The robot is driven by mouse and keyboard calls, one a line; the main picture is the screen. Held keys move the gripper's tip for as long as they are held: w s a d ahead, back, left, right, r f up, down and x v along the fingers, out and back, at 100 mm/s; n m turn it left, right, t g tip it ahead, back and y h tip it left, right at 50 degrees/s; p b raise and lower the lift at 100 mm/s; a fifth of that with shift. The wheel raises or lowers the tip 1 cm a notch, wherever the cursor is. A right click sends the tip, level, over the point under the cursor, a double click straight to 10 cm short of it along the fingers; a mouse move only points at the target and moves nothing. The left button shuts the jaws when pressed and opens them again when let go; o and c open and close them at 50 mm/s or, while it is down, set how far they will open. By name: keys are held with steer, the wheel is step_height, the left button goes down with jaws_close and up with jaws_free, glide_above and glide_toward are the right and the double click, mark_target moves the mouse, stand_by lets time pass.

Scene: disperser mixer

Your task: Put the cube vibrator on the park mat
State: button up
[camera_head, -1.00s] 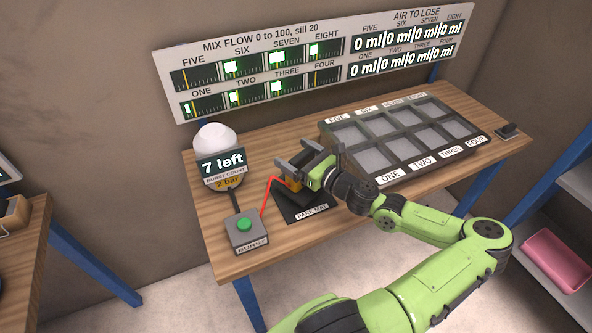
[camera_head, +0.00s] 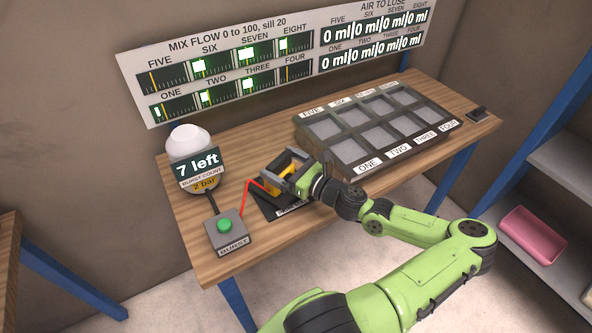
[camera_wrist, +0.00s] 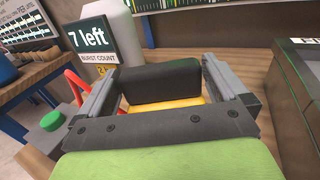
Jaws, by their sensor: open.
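The cube vibrator (camera_head: 277,189) is yellow with a dark upper part, and a red hose runs from it to the left. It stands over the black park mat (camera_head: 268,208) at the table's front; my gripper hides much of both, so its contact with the mat cannot be seen. My gripper (camera_head: 281,165) is open, its fingers to either side of the vibrator. In the wrist view, the vibrator's dark block and yellow part (camera_wrist: 165,103) show between the open fingers (camera_wrist: 161,68). I cannot tell whether the fingers touch it.
A grey box with a green button (camera_head: 225,226) stands left of the mat. A white burst counter (camera_head: 189,145) reading "7 left" stands behind it. A dark eight-labelled mould tray (camera_head: 372,170) lies to the right. A gauge panel (camera_head: 225,75) is behind the table.

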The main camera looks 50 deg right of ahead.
steer(key=s, duration=0.9)
steer(key=shift+d, duration=0.45)
